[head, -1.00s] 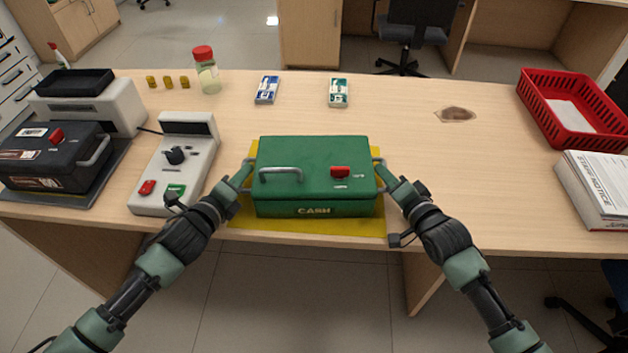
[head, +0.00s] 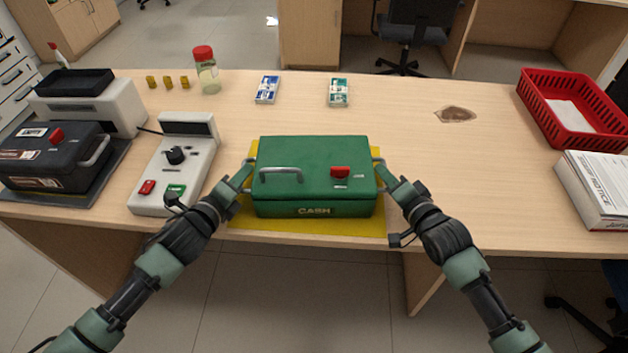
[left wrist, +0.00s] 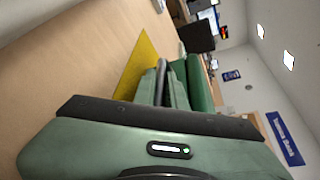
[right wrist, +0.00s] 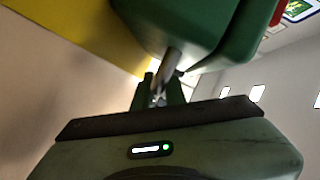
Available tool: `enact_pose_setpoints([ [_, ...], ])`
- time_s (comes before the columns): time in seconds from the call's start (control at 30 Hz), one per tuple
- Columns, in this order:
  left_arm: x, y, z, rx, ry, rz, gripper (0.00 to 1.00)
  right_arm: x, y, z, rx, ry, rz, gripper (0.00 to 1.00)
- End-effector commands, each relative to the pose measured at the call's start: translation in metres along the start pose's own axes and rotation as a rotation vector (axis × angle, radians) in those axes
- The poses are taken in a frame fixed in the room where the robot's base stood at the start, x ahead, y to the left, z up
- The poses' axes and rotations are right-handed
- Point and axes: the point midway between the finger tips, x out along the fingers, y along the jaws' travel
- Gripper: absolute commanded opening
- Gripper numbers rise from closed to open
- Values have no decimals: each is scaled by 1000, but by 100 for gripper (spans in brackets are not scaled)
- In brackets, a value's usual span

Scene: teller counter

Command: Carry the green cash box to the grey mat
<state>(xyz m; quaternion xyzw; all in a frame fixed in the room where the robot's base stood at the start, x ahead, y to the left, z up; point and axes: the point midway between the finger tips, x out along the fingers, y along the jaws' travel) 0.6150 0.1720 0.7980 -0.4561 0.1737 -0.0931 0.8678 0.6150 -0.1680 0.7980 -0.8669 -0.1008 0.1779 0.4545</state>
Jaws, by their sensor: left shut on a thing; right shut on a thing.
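The green cash box (head: 310,155) is upright at the front middle of the counter, over a yellow mat (head: 310,226). I cannot tell whether it rests on that mat or hangs just above it. My left gripper (head: 247,174) is shut on its left side handle, which also shows in the left wrist view (left wrist: 162,70). My right gripper (head: 385,174) is shut on its right side handle, also in the right wrist view (right wrist: 168,68). A dark grey mat (head: 113,172) lies at the left end, with a black box (head: 50,165) standing on it.
A pale console (head: 165,190) stands between the green box and the grey mat. A grey machine (head: 115,118), a red-lidded jar (head: 207,75) and two small packs (head: 267,90) are behind. A red basket (head: 570,125) and papers (head: 600,190) are at right. The counter right of the box is clear.

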Motion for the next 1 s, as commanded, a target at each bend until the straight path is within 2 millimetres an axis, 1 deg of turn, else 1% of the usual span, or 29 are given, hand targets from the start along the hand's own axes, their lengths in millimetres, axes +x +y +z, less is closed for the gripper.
enact_pose_setpoints([
  [0.6,0,2,0,1,0,4,0,0,2,0,-1,0,3,0],
  [0.63,0,-1,2,2,-2,-3,0,0,-2,-3,-2,4,-3,0],
  [0.87,-1,-5,4,2,-2,-2,0,-1,-5,-5,-2,4,-3,0],
  [1.0,-3,-13,9,2,-3,-3,0,-3,-13,-10,-2,5,-4,0],
])
